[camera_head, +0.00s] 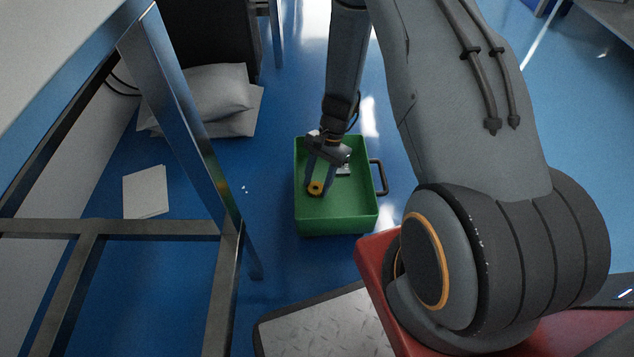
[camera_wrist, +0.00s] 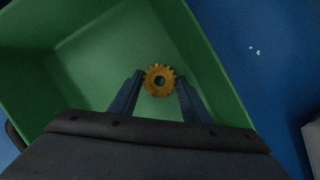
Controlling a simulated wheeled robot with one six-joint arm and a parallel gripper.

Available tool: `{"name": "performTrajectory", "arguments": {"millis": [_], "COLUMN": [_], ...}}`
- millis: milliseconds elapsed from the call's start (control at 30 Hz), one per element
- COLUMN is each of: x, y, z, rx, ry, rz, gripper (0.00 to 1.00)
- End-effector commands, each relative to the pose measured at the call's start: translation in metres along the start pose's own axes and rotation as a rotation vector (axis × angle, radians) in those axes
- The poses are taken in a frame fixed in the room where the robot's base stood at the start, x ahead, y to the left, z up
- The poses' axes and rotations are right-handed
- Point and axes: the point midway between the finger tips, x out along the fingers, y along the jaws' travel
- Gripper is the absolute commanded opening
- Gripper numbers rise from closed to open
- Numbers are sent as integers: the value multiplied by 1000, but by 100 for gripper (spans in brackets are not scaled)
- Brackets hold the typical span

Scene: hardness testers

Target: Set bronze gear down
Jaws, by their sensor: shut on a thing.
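The bronze gear (camera_head: 316,188) is a small toothed ring with a centre hole. It sits between the fingertips of my gripper (camera_head: 318,184), which is shut on it. In the wrist view the gear (camera_wrist: 159,80) shows face-on between the two dark fingers of my gripper (camera_wrist: 160,90). The gear and fingertips are over the inside of a green bin (camera_head: 336,222). The bin also fills much of the wrist view (camera_wrist: 215,75). I cannot tell whether the gear touches the bin floor.
A metal table frame (camera_head: 180,110) stands at left. Pillows (camera_head: 215,95) and papers (camera_head: 146,191) lie on the blue floor.

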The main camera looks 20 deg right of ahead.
Motion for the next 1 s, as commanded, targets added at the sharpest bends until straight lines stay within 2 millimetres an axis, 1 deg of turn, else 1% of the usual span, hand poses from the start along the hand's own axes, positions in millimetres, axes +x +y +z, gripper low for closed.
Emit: {"name": "performTrajectory", "arguments": {"millis": [167,200,267,300,567,667,767,1000], "x": [3,2,2,2,2,-3,-16,-64], "y": [0,0,0,0,0,0,0,0], "z": [-1,-1,-1,-1,-1,0,1,2], "rx": [0,0,0,0,0,0,1,0], "ry": [0,0,0,0,0,1,2,2], "rz": [0,0,0,0,0,0,-2,-2], "gripper": [14,50,60,62,62,62,62,62]}}
